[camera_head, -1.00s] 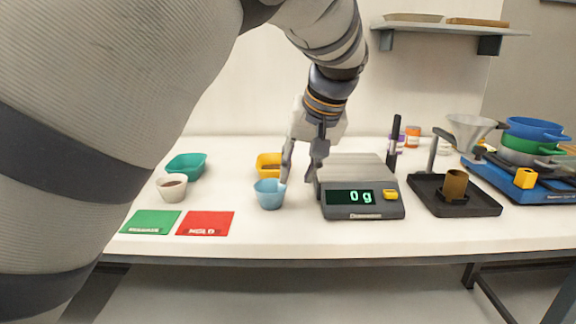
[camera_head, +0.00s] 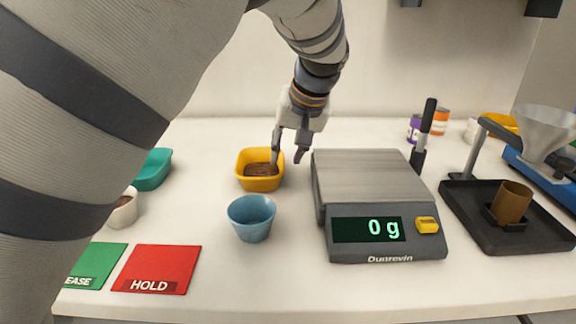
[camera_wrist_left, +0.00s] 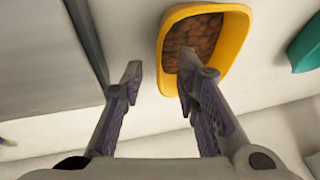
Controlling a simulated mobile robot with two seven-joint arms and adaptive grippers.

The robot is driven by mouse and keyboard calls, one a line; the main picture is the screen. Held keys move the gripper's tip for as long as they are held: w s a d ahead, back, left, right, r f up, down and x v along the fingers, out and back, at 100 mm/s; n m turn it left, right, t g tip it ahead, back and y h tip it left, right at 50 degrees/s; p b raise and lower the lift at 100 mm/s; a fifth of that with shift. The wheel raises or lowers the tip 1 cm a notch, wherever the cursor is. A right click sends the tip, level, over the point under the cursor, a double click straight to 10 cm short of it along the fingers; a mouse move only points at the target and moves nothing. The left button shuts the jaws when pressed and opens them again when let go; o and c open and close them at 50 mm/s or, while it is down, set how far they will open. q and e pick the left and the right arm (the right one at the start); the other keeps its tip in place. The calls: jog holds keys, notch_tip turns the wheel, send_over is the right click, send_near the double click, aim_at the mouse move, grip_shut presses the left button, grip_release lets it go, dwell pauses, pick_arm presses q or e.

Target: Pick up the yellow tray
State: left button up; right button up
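The yellow tray (camera_head: 258,183) sits on the table left of the scale and holds brown beans; it also shows in the left wrist view (camera_wrist_left: 236,45). My left gripper (camera_head: 288,160) is open at the tray's right side. In the left wrist view the gripper (camera_wrist_left: 160,85) has one finger over the tray's inside near its rim and the other outside, over the table. Whether either finger touches the tray I cannot tell. My right gripper is not in view.
A blue cup (camera_head: 252,218) stands just in front of the tray. The scale (camera_head: 375,190) reads 0 g close on the right. A teal tray (camera_head: 153,170) and a white cup (camera_head: 123,212) are left. Green (camera_head: 97,264) and red (camera_head: 158,268) cards lie in front.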

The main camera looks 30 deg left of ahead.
aim_at(281, 165)
pick_arm(q)
jog(key=x, duration=0.5)
jog(key=shift+w+a+f, duration=0.1)
jog(key=shift+a+f, duration=0.05)
jog(key=shift+a, duration=0.1)
grip_shut()
